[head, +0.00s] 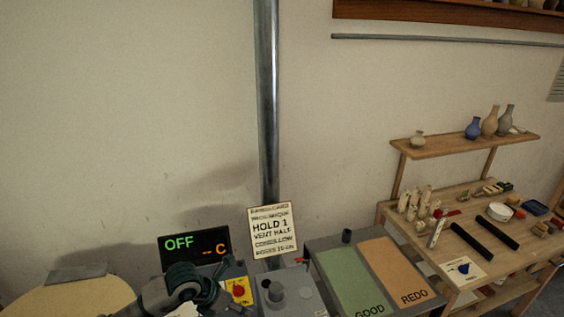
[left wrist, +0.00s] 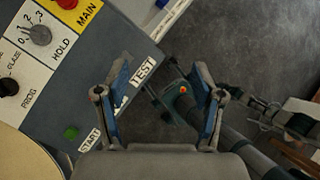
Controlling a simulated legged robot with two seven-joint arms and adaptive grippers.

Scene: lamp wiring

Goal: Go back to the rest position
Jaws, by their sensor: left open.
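My left gripper (head: 188,284) is at the bottom of the head view, just in front of the black display and beside the yellow label with the red knob. In the left wrist view my left gripper (left wrist: 162,85) is open, its two blue-faced fingers wide apart with nothing held between them. The grey control panel (left wrist: 80,85) lies under and left of the fingers, with the TEST label by the left finger. My right gripper cannot be made out in either view.
A black display (head: 195,246) reads OFF and -- C. A sign (head: 272,231) with HOLD 1 stands by the metal pole (head: 268,110). The green GOOD area (head: 352,285) and orange REDO area (head: 400,270) lie right.

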